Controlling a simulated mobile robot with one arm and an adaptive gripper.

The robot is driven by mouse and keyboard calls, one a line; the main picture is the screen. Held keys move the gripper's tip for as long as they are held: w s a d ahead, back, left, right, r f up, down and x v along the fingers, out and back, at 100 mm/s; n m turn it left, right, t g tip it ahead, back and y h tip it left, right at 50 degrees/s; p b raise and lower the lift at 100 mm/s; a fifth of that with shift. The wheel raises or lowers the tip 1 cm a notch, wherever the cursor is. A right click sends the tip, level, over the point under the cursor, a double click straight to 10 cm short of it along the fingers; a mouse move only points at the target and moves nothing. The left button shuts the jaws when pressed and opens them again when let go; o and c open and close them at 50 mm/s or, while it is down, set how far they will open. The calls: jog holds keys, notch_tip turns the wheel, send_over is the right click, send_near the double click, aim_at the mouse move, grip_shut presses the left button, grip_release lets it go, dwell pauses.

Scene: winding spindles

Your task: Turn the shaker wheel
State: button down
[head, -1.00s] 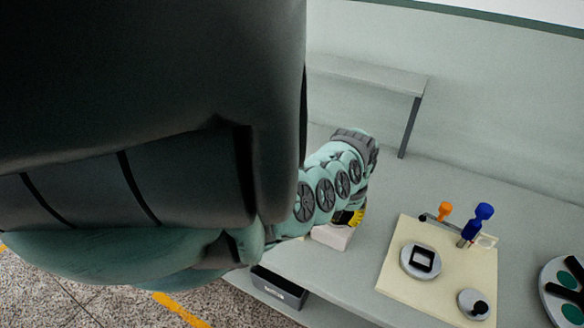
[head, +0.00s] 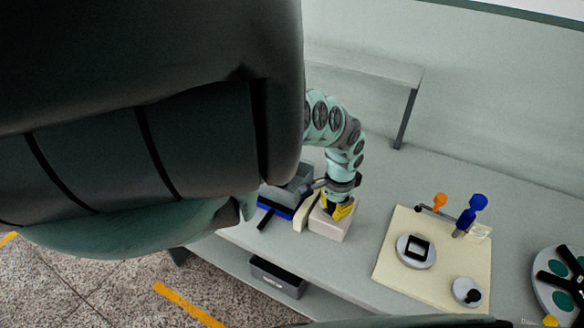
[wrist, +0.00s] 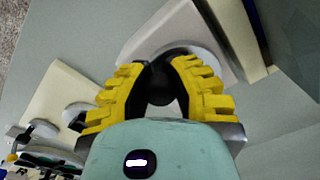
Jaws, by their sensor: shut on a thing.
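A pale beige block (head: 328,226) stands on the table left of the middle. In the wrist view the block (wrist: 172,24) carries a light round wheel (wrist: 210,55) with a dark knob (wrist: 162,92) on it. I take this to be the shaker wheel. My gripper (head: 341,210) points down at the top of the block and hides the wheel in the head view. In the wrist view my gripper (wrist: 160,78) has its yellow-padded fingers on both sides of the dark knob, shut on it. The wheel's far side is partly hidden by the fingers.
A grey and blue device (head: 290,190) stands close left of the block. A cream board (head: 393,272) to the right bears a disc with a square frame (head: 416,251), a knobbed disc (head: 467,291), and blue (head: 469,213) and orange (head: 439,201) handles. Clear table lies between block and board.

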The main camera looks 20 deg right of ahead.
jog(key=m+b, duration=0.1)
jog(key=m, duration=0.1)
jog(key=shift+w+a+f+m+b, duration=0.15)
jog(key=shift+w+a+m+b, duration=0.15)
jog(key=shift+w+a+b, duration=0.1)
jog(key=shift+a+m, duration=0.1)
jog(key=shift+m, duration=0.7)
jog(key=shift+w, duration=0.2)
jog(key=c, duration=1.2)
grip_release()
jog(key=shift+w, duration=0.1)
jog(key=o, duration=0.4)
jog(key=shift+o, duration=0.2)
jog(key=shift+r, duration=0.2)
